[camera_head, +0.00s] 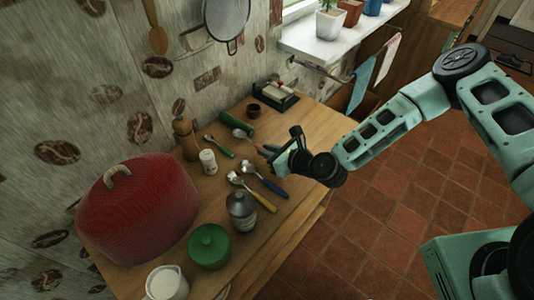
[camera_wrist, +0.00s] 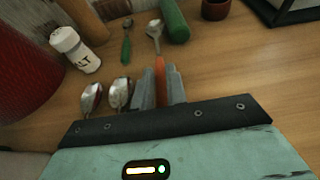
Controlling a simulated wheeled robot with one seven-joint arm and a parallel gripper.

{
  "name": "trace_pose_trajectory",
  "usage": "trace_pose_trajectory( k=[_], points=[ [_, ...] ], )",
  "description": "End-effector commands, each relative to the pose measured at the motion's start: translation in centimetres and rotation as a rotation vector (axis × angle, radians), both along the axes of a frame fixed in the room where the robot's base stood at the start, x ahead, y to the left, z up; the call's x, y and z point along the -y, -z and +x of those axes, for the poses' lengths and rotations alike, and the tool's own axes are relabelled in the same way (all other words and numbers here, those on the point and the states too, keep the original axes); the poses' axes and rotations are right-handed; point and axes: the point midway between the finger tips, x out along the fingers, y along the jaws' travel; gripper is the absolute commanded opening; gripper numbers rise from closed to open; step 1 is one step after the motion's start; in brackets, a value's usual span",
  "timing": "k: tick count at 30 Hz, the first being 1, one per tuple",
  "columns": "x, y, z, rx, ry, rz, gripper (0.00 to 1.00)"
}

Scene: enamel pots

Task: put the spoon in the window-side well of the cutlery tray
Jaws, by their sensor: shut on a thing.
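A spoon with an orange handle (camera_wrist: 160,72) and a metal bowl points away from my gripper (camera_wrist: 161,90) in the wrist view; its bowl also shows in the head view (camera_head: 240,134). My gripper is shut on the orange handle, a finger on each side. I cannot tell whether the spoon is clear of the table. The dark cutlery tray (camera_head: 285,105) stands at the table's back, below the window sill and beyond my gripper. Only its dark corner (camera_wrist: 282,20) shows in the wrist view. Its wells are too small to make out clearly.
Several spoons lie nearby, one green-handled (camera_wrist: 126,45). A green cylinder (camera_wrist: 174,20) lies close to the held spoon's bowl, with a small brown cup (camera_wrist: 215,9) behind. A salt shaker (camera_wrist: 74,50) stands left. Wood right of the held spoon is bare.

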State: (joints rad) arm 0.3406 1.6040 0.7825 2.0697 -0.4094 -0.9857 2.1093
Motion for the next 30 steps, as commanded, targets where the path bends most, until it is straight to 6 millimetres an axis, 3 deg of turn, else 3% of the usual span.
trace_pose_trajectory(
  k=[4, 15, 16, 18, 30],
  points=[
    [-0.1, 1.8, -0.1, -0.001, -0.001, 0.000, 0.00],
    [0.0, 2.4, 0.0, 0.000, 0.000, 0.000, 0.00],
    [0.0, 2.3, 0.0, 0.000, 0.000, 0.000, 0.19],
    [0.0, 2.2, 0.0, 0.000, 0.000, 0.000, 0.36],
    [0.2, 1.8, -0.2, -0.001, 0.000, 0.000, 0.36]
  ],
)
